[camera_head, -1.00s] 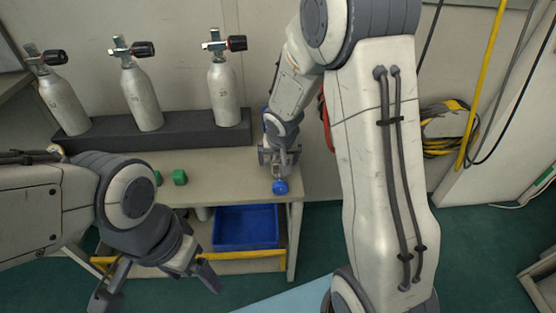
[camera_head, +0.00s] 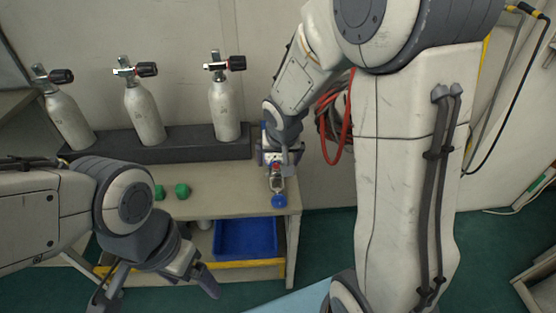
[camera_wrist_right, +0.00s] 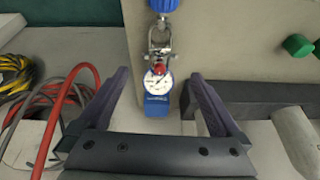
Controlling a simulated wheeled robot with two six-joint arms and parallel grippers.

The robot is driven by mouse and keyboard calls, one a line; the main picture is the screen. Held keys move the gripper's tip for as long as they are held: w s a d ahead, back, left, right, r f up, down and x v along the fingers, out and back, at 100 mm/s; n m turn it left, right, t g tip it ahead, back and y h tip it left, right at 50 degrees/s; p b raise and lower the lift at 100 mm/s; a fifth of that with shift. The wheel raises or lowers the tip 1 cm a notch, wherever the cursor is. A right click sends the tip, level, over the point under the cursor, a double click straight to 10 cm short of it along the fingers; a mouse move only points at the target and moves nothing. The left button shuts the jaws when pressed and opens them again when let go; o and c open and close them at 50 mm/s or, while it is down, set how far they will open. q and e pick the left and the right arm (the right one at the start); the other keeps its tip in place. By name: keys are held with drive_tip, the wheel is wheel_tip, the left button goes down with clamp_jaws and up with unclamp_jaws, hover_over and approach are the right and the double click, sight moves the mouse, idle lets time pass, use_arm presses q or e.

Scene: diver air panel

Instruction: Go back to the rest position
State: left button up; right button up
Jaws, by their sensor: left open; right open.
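A gauge fitting with a blue knob (camera_head: 279,201) is at the right end of the bench in the head view. In the right wrist view its round white dial (camera_wrist_right: 157,82), red part and blue base (camera_wrist_right: 158,105) show between the fingers. My right gripper (camera_head: 281,158) is open at this fitting. In the wrist view its fingers stand apart on both sides, with gaps to the gauge. My left gripper (camera_head: 155,294) is open and empty at the lower left, in front of the bench.
Several grey cylinders with black-knobbed valves, one here (camera_head: 225,108), stand in a dark rack (camera_head: 185,150). Green knobs (camera_head: 182,191) lie on the bench (camera_head: 230,180). A blue bin (camera_head: 246,238) sits below. A red hose (camera_head: 335,150) hangs on the wall beside my right arm.

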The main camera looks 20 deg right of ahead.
idle(0.4)
drive_tip(key=s+a+r+n+g+y, duration=0.1)
drive_tip(key=s+a+r+n, duration=0.1)
drive_tip(key=s+a+n, duration=0.45)
drive_tip(key=s+a+r+n+g, duration=0.1)
drive_tip(key=s+a+g, duration=0.15)
drive_tip(key=s, duration=0.75)
drive_tip(key=s+a+r+n+g+y, duration=0.1)
drive_tip(key=s+a+r+n, duration=0.15)
drive_tip(key=s+a, duration=0.45)
wheel_tip(320, 180, up, 20)
drive_tip(key=s+d+p, duration=0.1)
drive_tip(key=p, duration=1.9)
drive_tip(key=shift+s+f+n, duration=0.25)
drive_tip(key=shift+s+n, duration=0.15)
